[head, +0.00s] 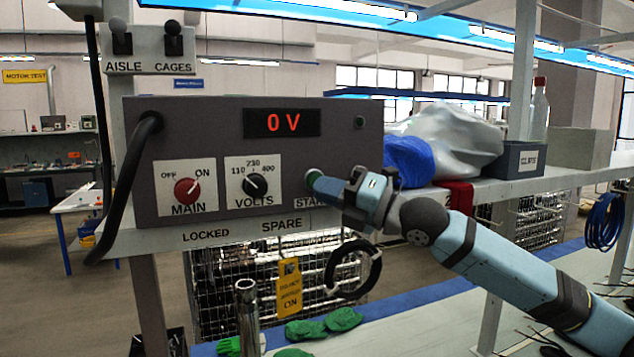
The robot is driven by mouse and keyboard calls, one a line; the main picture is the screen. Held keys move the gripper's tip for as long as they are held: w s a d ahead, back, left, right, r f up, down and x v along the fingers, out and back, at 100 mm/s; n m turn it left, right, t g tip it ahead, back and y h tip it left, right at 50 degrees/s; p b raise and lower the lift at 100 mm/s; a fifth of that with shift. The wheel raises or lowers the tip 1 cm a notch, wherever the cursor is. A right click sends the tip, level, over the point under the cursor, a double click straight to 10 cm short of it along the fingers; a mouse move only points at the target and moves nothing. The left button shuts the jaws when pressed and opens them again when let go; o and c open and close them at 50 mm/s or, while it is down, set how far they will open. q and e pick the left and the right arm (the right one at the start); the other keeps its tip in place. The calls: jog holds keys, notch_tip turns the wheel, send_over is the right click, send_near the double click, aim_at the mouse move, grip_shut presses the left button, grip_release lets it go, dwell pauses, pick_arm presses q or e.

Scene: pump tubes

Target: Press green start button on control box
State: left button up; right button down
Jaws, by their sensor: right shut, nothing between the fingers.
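The grey control box (210,120) stands on a shelf and carries a red display (282,122) reading 0 V. It has a red MAIN knob (187,191) and a black VOLTS knob (255,185). The green start button (313,178) is at the lower right of its face, above a label partly hidden by my gripper. My right gripper (326,187) is shut and empty, with its tip at the button and covering part of it. I cannot tell whether the tip touches or presses it. My left gripper is not in view.
A black cable (125,190) loops from the box's left side. To the right, the shelf holds a blue bag (408,160), a grey plastic-wrapped bundle (455,135), a CLAMPS bin (517,160) and a bottle (539,112). A yellow tag (289,288) hangs below. Green gloves (325,325) lie on the lower bench.

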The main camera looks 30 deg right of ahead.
dwell(0.8)
jog(key=shift+w+p, duration=0.45)
jog(key=shift+p, duration=0.2)
jog(key=shift+w+p, duration=0.6)
jog(key=shift+p, duration=0.15)
dwell(0.6)
jog(key=shift+s, duration=0.1)
jog(key=shift+s+b, duration=0.55)
jog(key=shift+s, duration=0.35)
